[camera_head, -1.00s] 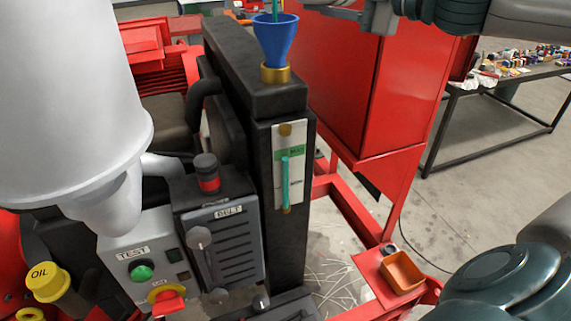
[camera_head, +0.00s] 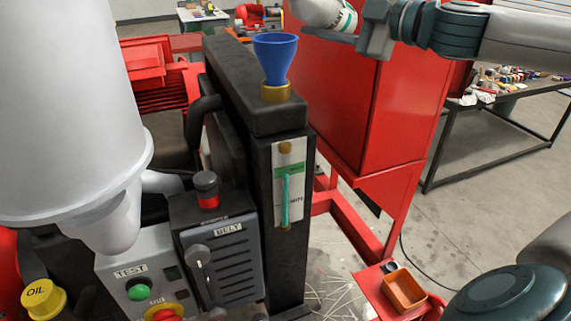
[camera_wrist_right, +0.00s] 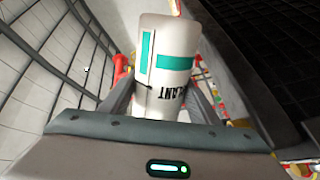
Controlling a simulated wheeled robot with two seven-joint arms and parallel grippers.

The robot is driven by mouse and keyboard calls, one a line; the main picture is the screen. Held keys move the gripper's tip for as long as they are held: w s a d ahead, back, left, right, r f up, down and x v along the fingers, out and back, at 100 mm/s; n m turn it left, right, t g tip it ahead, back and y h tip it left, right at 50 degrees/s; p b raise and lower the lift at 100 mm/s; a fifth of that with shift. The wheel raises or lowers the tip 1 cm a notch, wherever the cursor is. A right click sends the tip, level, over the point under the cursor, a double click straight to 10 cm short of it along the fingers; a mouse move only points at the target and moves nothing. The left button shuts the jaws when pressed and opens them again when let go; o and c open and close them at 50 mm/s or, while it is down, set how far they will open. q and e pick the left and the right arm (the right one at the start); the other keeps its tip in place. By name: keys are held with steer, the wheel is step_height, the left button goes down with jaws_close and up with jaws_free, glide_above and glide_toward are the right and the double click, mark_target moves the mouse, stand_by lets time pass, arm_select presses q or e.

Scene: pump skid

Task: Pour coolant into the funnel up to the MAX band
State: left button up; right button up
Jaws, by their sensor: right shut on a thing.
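The white coolant bottle (camera_head: 325,12) with a green band is at the top edge of the head view, tilted and partly cut off. My right gripper (camera_head: 352,40) is shut on it; the bottle (camera_wrist_right: 168,65) also shows between the fingers in the right wrist view. The blue funnel (camera_head: 275,55) sits upright in a brass neck on the black tank (camera_head: 290,118), below and left of the bottle. No stream shows at the funnel. The sight gauge (camera_head: 288,205) has a teal column whose top appears to reach the green MAX band (camera_head: 290,169). My left gripper is out of view.
A red cabinet (camera_head: 370,100) stands right of the tank. A grey BELT box (camera_head: 225,255) and a TEST panel (camera_head: 135,285) are in front left. An orange tray (camera_head: 404,291) sits on a red ledge. A cluttered table (camera_head: 470,130) is behind right.

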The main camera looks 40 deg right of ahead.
mark_target(325, 26)
steer(key=f+m, duration=0.1)
steer(key=a+m+b, duration=0.1)
steer(key=m, duration=0.1)
steer(key=f+m+b, duration=0.1)
steer(key=m, duration=0.1)
steer(key=shift+s+a+f, duration=0.25)
steer(key=shift+a+f, duration=0.05)
steer(key=shift+a, duration=0.1)
steer(key=shift+m, duration=0.3)
steer(key=m, duration=0.1)
steer(key=d+m, duration=0.1)
steer(key=m, duration=0.1)
steer(key=m+b, duration=0.1)
steer(key=m, duration=0.1)
steer(key=shift+w+d+r, duration=0.15)
steer(key=shift+w+d, duration=0.05)
steer(key=shift+d, duration=0.1)
steer(key=shift+a, duration=0.1)
steer(key=shift+a+f+m+b, duration=0.2)
steer(key=shift+m+b, duration=0.35)
steer(key=shift+m, duration=0.75)
